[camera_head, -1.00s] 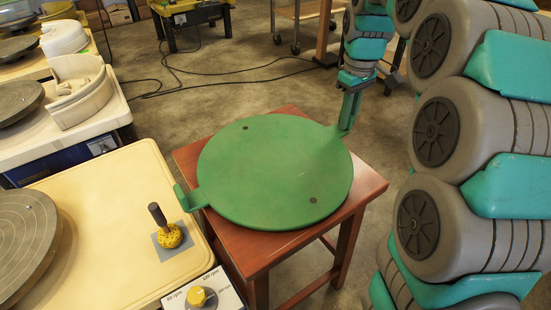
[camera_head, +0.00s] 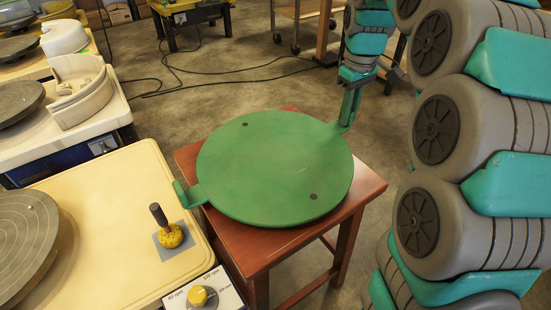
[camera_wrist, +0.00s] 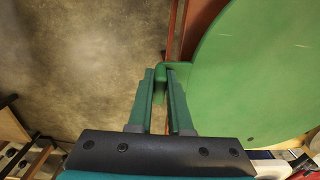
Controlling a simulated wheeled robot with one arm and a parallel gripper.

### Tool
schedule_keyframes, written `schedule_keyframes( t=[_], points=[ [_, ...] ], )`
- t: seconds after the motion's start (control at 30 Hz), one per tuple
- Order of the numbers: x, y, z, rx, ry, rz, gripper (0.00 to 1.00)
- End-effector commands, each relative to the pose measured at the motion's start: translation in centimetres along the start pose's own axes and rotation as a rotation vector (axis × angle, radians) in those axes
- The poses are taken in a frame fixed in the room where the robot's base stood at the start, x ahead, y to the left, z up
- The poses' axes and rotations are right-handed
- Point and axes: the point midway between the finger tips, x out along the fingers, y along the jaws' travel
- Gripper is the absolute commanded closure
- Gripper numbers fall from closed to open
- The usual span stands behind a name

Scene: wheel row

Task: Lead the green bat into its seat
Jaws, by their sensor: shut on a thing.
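The green bat (camera_head: 275,170) is a flat round disc with two dark holes and an upturned tab at its left and right edges. It is over a red-brown stool, and I cannot tell whether it touches the top. My gripper (camera_head: 346,122) is shut on the right-hand tab. In the wrist view, the fingers (camera_wrist: 162,75) close around the tab beside the bat (camera_wrist: 255,70). A grey wheel head (camera_head: 22,235) with a small pin shows at the left edge, partly cut off. It carries no bat.
The stool (camera_head: 368,188) stands against the cream wheel table (camera_head: 100,185). A speed dial box (camera_head: 205,290) is in front. More wheels stand at upper left. Cables lie on the floor behind.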

Motion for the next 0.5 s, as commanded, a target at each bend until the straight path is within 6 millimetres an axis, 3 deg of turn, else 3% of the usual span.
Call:
schedule_keyframes(
  t=[0.5],
  points=[
    [-2.5, 0.0, 0.0, 0.0, 0.002, 0.0, 1.0]
  ],
)
